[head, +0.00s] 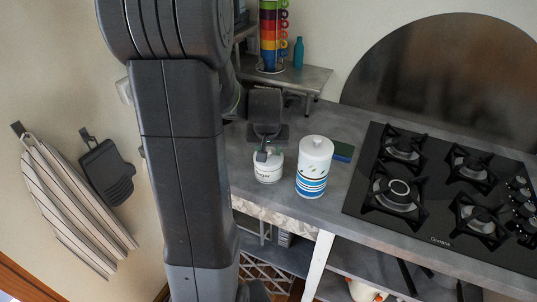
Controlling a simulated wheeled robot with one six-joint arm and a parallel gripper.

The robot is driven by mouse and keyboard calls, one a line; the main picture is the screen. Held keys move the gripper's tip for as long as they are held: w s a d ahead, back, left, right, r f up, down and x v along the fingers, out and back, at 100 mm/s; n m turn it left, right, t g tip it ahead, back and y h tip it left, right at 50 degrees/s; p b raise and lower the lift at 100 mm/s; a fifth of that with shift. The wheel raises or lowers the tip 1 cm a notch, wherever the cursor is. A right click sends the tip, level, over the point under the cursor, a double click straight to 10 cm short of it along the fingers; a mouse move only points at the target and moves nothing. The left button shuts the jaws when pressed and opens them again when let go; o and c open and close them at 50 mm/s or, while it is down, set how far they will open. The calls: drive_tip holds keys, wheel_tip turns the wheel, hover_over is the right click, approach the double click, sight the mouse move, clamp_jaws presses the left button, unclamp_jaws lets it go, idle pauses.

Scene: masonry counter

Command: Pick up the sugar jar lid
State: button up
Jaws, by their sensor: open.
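Two white lidded jars stand on the grey counter (240,186). The shorter white jar (268,174) has dark lettering on its front, too small to read. The taller jar (311,175) has blue bands and a white lid (316,146) with a small knob. I cannot tell from labels which one holds sugar. My gripper (262,153) is open at the top of the shorter jar, over its lid. The gripper hides much of that lid, and I cannot tell whether the fingers touch it.
A black gas hob (430,236) lies right of the jars. A blue and green sponge (343,152) lies behind the taller jar. A small grey shelf (300,76) at the back holds stacked coloured cups (268,38) and a teal bottle (298,52).

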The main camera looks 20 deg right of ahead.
drive_tip(key=shift+f, duration=0.1)
clamp_jaws()
idle(0.3)
